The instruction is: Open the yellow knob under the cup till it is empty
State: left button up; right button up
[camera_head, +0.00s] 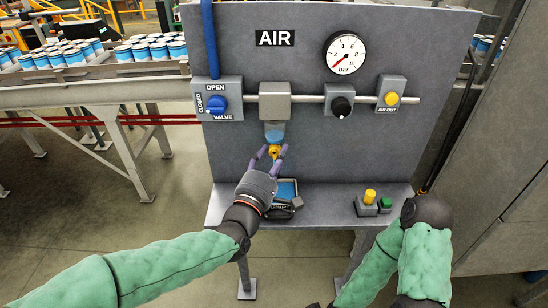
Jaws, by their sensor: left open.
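The clear cup (274,132) hangs under a grey filter block on the air panel and holds blue liquid. The yellow knob (274,151) sits at its bottom end. My left gripper (271,152) reaches up from below with its purple fingers apart, one on each side of the knob. I cannot tell whether the fingers touch it. Below it, on the shelf, a dark tray (297,203) with a blue inside is partly hidden by my left gripper. My right arm bends at the lower right, and its gripper does not show.
Yellow (370,196) and green (385,203) buttons stand on the shelf (330,192). Cans fill the conveyor at left.

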pick_arm(q)
jog(key=shift+a+r, duration=0.1)
jog(key=shift+r, duration=0.05)
jog(key=v, duration=1.2)
